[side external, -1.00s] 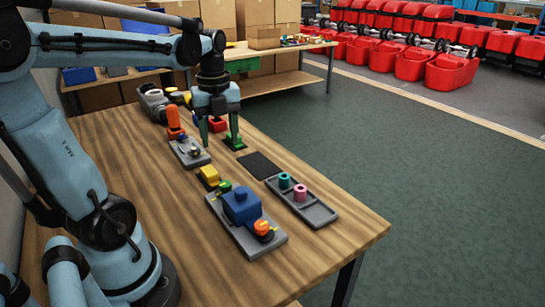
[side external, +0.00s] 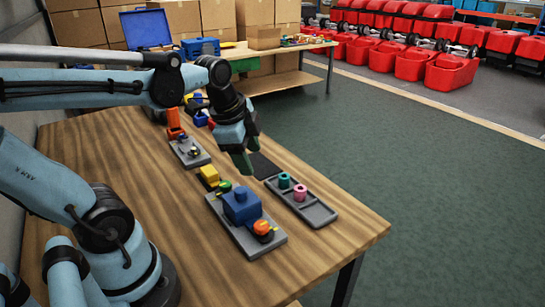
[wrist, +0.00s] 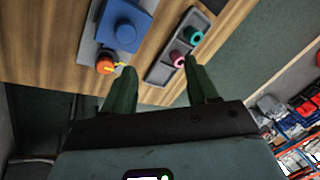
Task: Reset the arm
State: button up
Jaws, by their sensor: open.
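My gripper (side external: 246,166) is open and empty, in the air above the wooden table (side external: 150,215), tilted. In the side view it overlaps the dark flat pad (side external: 263,165). Its two green fingers are spread in the wrist view (wrist: 160,90), with nothing between them but table edge and floor. My arm stretches across the table from the left.
A grey plate with a blue block (side external: 242,206) and an orange knob (side external: 263,229) stands near the front. A grey tray (side external: 318,213) holds a teal ring (side external: 284,180) and a pink ring (side external: 300,192).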

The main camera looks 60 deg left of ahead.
jog(key=d+f+n+t, duration=0.1)
jog(key=d+n+t, duration=0.2)
jog(key=d+n, duration=0.3)
jog(key=n, duration=0.3)
jog(key=shift+d+f+h, duration=0.15)
jog(key=shift+d+h, duration=0.2)
jog(key=shift+h, duration=0.05)
